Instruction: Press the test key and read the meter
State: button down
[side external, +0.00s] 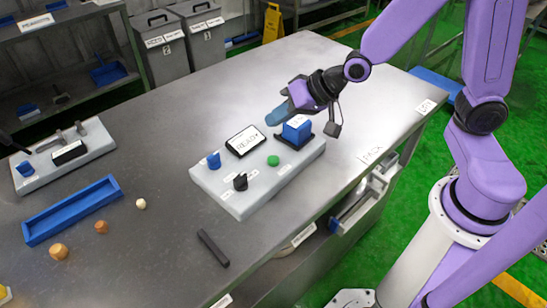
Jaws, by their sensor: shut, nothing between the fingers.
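A light grey control panel (233,200) lies on the metal table. It carries a round green button (273,160), a small framed white display (243,141) with dark lettering too small to read surely, a blue knob (213,161), a black knob (240,182) and a larger blue block-shaped part (297,130). Small white labels sit by the controls; I cannot read which one marks the test key.
A second grey panel (98,140) stands at the far left. A blue tray (72,212), several small wooden balls and a dark bar (213,248) lie on the table. The table is clear behind the panel. Grey bins (160,45) stand beyond the table.

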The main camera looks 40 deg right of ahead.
aim_at(278, 159)
jog(key=shift+f, duration=4.2)
jog(key=shift+f, duration=0.45)
jog(key=shift+f, duration=0.5)
jog(key=shift+r, duration=0.95)
jog(key=shift+r, duration=2.5)
